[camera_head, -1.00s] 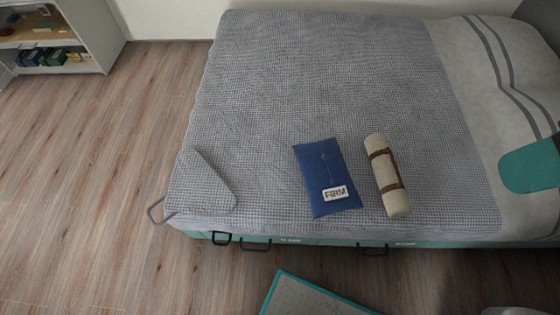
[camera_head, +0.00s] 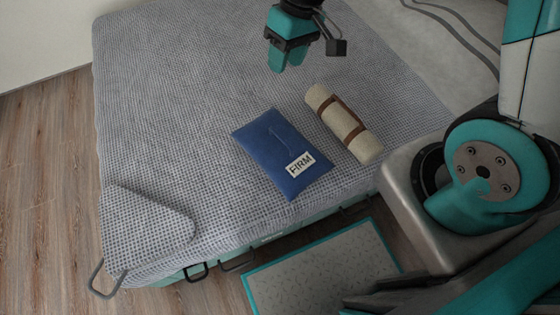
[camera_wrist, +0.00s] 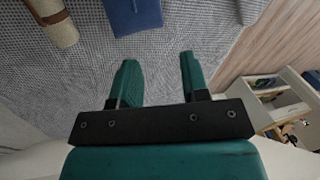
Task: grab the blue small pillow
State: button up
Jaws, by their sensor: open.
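The blue small pillow (camera_head: 282,152) lies flat on the bed, with a white label reading FIRM near its lower corner. In the wrist view the pillow (camera_wrist: 133,14) is cut off by the top edge, beyond my fingertips. My gripper (camera_head: 284,62) is above the bed, behind the pillow in the head view, apart from it. In the wrist view my gripper (camera_wrist: 157,72) has its two teal fingers spread, with only grey bedcover between them.
A cream roll with brown straps (camera_head: 343,123) lies close to the pillow's right. The grey bed (camera_head: 180,90) is otherwise mostly clear, with a folded corner at lower left. A teal-edged mat (camera_head: 320,270) lies on the floor. A shelf (camera_wrist: 285,110) shows in the wrist view.

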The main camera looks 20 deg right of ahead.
jog(key=b, duration=0.3)
send_near(281, 137)
jog(key=shift+m+h, duration=0.3)
jog(key=shift+m, duration=0.1)
jog(key=f+b, duration=0.1)
jog(key=f, duration=0.2)
jog(key=f+b, duration=0.1)
jog(key=shift+w+a+f+b, duration=0.15)
jog(key=shift+a+b, duration=0.1)
jog(key=shift+b, duration=0.1)
jog(key=f, duration=0.2)
jog(key=a+f+b, duration=0.1)
jog(key=f, duration=0.1)
jog(key=a+f, duration=0.1)
jog(key=f, duration=0.1)
jog(key=shift+s+f+b, duration=0.1)
jog(key=shift+s+b, duration=0.2)
jog(key=shift+b, duration=0.05)
grip_shut()
